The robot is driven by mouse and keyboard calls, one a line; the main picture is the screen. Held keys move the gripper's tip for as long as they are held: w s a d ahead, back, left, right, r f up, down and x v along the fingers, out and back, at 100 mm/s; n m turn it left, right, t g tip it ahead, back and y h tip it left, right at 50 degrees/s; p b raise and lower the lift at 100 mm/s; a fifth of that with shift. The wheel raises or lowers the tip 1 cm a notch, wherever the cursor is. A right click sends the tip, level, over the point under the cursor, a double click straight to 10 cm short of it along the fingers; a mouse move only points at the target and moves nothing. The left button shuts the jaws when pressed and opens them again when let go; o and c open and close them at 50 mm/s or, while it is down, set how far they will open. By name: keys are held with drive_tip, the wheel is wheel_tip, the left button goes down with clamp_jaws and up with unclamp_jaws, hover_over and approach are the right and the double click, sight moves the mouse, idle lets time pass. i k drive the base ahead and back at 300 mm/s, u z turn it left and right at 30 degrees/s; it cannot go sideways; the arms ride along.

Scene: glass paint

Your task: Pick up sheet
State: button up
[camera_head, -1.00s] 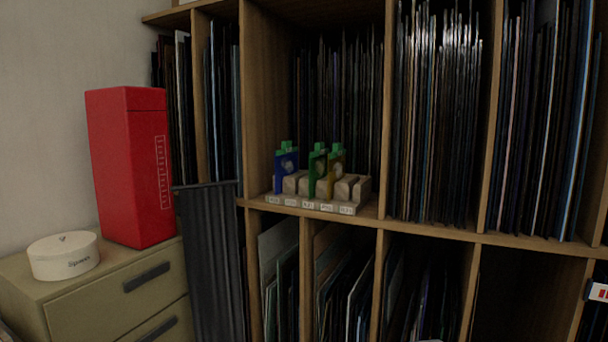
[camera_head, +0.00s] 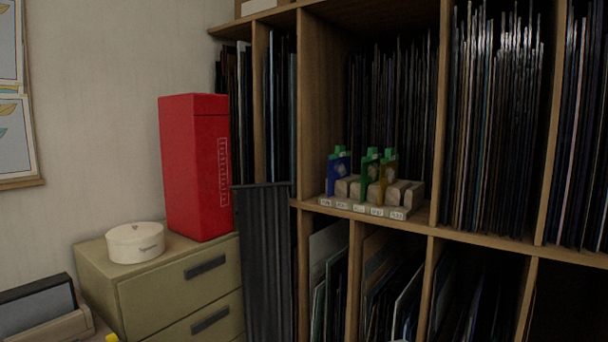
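Several thin sheets stand upright on edge in the wooden rack. Dark sheets (camera_head: 395,95) fill the upper middle compartment. More sheets (camera_head: 492,120) stand close together in the compartment to its right, and others (camera_head: 278,110) in the narrow compartments at left. Lower compartments hold leaning sheets, with a pale one (camera_head: 326,243) at the lower left. I cannot tell which sheet the task means. A wooden block holder with small blue, green and yellow tagged pieces (camera_head: 370,172) sits on the middle shelf's front. My gripper is not in view.
A red box (camera_head: 196,165) and a round white tin (camera_head: 135,242) stand on a drawer cabinet (camera_head: 150,290). A dark ribbed panel (camera_head: 265,260) stands between cabinet and rack (camera_head: 440,232). A grey object (camera_head: 42,310) is at lower left; a framed picture (camera_head: 12,95) hangs on the wall.

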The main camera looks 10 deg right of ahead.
sight(370, 165)
drive_tip(key=u, duration=1.6)
drive_tip(key=i, duration=1.95)
drive_tip(key=z, duration=3.1)
drive_tip(key=i, duration=1.65)
drive_tip(key=z, duration=0.05)
